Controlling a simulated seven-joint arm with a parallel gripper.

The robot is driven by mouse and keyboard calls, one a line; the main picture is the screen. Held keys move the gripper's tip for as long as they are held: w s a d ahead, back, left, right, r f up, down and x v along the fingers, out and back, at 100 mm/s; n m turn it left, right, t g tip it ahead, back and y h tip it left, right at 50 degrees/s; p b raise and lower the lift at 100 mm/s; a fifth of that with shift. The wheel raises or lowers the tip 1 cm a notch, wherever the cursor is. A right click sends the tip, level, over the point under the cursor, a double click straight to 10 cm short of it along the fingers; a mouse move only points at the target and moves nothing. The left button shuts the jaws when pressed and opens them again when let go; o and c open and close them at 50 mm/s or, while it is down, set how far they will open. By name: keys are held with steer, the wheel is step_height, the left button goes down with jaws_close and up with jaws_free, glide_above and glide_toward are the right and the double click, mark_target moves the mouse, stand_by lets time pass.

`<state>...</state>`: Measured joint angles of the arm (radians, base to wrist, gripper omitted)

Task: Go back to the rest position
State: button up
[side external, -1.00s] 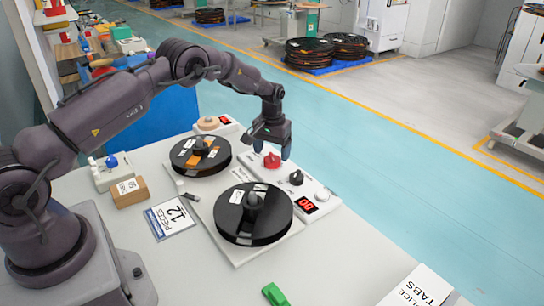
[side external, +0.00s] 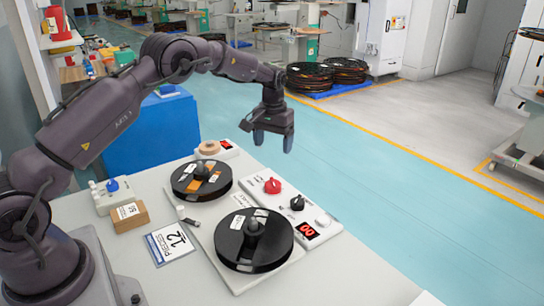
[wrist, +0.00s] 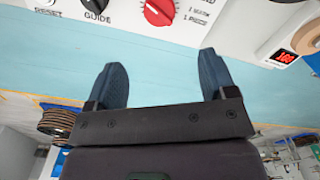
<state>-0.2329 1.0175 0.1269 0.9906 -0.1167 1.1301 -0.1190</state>
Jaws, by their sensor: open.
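My gripper (side external: 273,142) is open and empty, raised above the back of the bench in the side view. Its two blue-grey fingers stand apart in the wrist view (wrist: 162,65), with nothing between them. The rewind station's white control panel (side external: 287,199) is below it and clear of the fingers. On the panel are a red knob (side external: 272,186), a black knob (side external: 297,203) and a red display (side external: 307,230). The red knob also shows at the top of the wrist view (wrist: 159,12).
Two black reels, a rear one (side external: 187,182) and a front one (side external: 228,247), lie on a white base. A cardboard box (side external: 130,216), a "12 pieces" card (side external: 169,243) and a blue-knobbed device (side external: 114,193) are at the left. Air around my gripper is clear.

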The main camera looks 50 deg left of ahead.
steer(key=s+d+r+m+t, duration=0.1)
steer(key=s+d+r, duration=0.4)
steer(key=s, duration=0.6)
steer(key=s+d+r+m+t, duration=0.2)
steer(key=s+d+r, duration=0.3)
steer(key=s+r, duration=0.3)
steer(key=s+d+r+m+t, duration=0.2)
steer(key=s+d+r, duration=0.4)
steer(key=s, duration=0.8)
steer(key=shift+s+r, duration=0.25)
steer(key=shift+r, duration=0.15)
